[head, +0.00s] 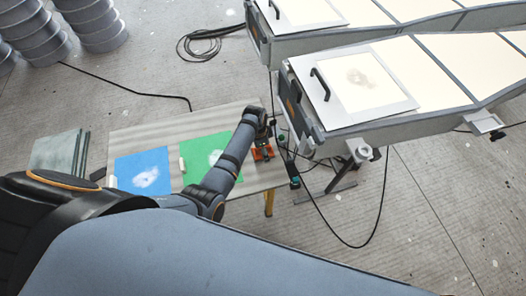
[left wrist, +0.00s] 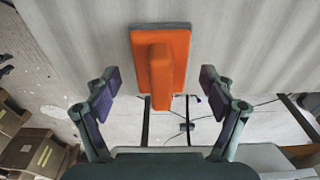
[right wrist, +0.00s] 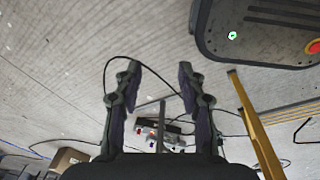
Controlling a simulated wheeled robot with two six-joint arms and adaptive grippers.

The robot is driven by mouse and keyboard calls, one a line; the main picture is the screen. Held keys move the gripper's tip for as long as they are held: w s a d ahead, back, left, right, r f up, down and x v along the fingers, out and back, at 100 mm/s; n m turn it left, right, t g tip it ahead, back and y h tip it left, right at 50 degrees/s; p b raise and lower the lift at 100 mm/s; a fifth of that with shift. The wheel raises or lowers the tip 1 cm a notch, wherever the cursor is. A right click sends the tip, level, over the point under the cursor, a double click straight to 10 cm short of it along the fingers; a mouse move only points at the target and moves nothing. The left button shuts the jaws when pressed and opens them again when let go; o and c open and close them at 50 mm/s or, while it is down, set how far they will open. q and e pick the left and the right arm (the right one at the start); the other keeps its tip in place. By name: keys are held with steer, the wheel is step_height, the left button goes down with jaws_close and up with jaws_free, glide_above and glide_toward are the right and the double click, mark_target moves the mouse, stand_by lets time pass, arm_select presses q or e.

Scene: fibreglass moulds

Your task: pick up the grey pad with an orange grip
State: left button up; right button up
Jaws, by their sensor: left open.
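The pad with the orange grip (head: 267,153) lies on the work table (head: 240,112), near its right edge, partly covered by my left arm in the head view. In the left wrist view it shows as an orange plate with a raised orange bar (left wrist: 161,70) and a thin grey edge at the far side. My left gripper (left wrist: 160,85) is open, with one finger on each side of the pad and clear gaps to both. In the head view the left gripper (head: 264,142) is just over the pad. My right gripper (right wrist: 159,72) is open and empty, away from the table.
A blue sheet (head: 134,171) and a green sheet (head: 195,153) lie on the table with white pieces near them. Two pale mould benches (head: 345,120) stand to the right. Cables (head: 345,243) trail on the floor. A dark rounded machine (right wrist: 255,35) is near my right gripper.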

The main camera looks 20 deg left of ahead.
arm_select(q)
steer(key=shift+f, duration=0.25)
steer(key=c, duration=1)
steer(key=shift+c, duration=1.4)
arm_select(e)
steer(key=shift+s, duration=0.4)
arm_select(q)
steer(key=shift+r, duration=0.1)
